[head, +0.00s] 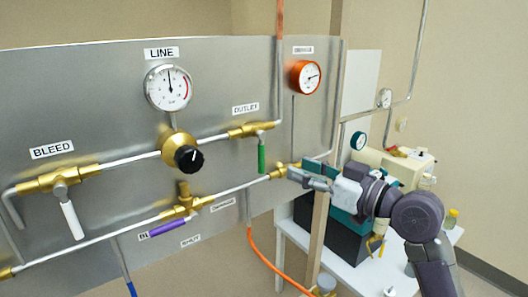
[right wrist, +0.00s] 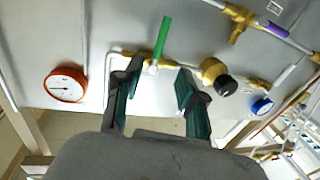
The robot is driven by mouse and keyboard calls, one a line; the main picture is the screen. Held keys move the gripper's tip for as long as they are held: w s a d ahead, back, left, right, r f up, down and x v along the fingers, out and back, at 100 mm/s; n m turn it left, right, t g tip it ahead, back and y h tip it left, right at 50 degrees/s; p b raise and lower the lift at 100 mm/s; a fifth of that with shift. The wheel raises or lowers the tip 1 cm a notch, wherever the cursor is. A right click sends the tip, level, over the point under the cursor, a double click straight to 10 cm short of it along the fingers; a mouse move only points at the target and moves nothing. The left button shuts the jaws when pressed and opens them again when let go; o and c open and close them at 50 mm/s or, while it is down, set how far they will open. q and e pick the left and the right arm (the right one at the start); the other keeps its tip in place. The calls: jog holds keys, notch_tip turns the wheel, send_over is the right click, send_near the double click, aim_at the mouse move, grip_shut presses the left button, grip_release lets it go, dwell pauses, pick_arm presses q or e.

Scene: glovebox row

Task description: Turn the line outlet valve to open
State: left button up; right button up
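The line outlet valve is a brass body (head: 250,131) under the OUTLET label, on the pipe right of the LINE regulator. Its green handle (head: 261,156) hangs straight down, crosswise to the pipe. My right gripper (head: 303,179) is right of and below the handle, apart from it, in front of the panel's right edge. In the right wrist view my right gripper (right wrist: 160,75) is open, with nothing held. The green handle (right wrist: 163,38) shows beyond the gap between its fingers, and no contact is seen. My left gripper is not in view.
A BLEED valve with a white handle (head: 72,219) is at left. A purple-handled valve (head: 168,226) is on the lower pipe. The black regulator knob (head: 188,158) and orange gauge (head: 305,77) flank the outlet valve. An orange hose (head: 262,255) hangs below.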

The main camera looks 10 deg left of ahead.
aim_at(261, 153)
jog(key=p+x, duration=0.3)
jog(key=x, duration=0.8)
jog(key=shift+w+r, duration=0.1)
jog(key=shift+w+a, duration=0.25)
jog(key=shift+a, duration=0.1)
grip_shut()
